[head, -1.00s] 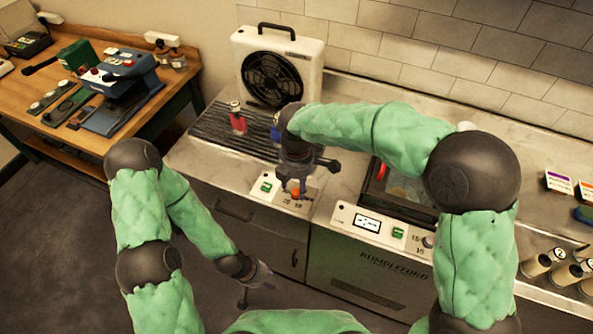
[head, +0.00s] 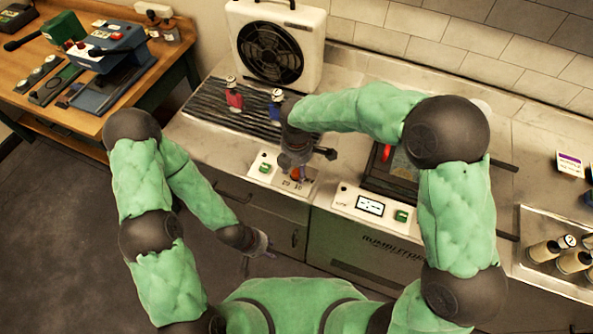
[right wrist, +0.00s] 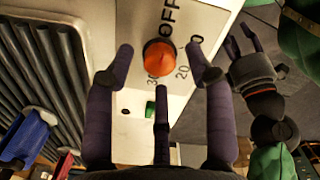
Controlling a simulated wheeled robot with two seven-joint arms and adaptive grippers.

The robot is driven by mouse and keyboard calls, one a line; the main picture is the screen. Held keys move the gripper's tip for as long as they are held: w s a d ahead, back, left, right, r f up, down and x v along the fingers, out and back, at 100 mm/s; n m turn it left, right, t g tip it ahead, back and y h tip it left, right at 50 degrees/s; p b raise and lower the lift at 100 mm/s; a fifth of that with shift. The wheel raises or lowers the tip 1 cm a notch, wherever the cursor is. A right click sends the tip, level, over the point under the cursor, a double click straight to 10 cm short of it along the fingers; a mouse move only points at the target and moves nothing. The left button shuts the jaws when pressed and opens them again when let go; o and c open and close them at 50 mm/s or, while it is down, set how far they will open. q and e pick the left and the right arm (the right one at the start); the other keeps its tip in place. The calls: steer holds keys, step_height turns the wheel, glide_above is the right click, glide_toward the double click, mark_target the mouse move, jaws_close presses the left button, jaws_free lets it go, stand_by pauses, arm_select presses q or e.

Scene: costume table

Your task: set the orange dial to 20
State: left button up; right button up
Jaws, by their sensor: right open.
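The orange dial (right wrist: 160,58) sits on a white panel marked OFF, 30, 20 and a partly cut-off number ending in 0. In the right wrist view its pointer setting cannot be read. My right gripper (right wrist: 159,72) is open, its fingers spread around the dial, with no clear contact visible. In the head view my right gripper (head: 300,170) hangs over the panel and partly hides the dial (head: 295,175). My left gripper (head: 266,247) is low in front of the cabinet, away from the dial, and looks open and empty; it also shows in the right wrist view (right wrist: 245,42).
A green button (head: 265,168) is left of the dial. Behind are a ribbed rack (head: 210,115) with a red and a blue bottle-like item (head: 277,100), and a fan unit (head: 275,45). Right is another control panel (head: 370,206). Floor at left is clear.

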steer(key=shift+f, duration=0.55)
jaws_close()
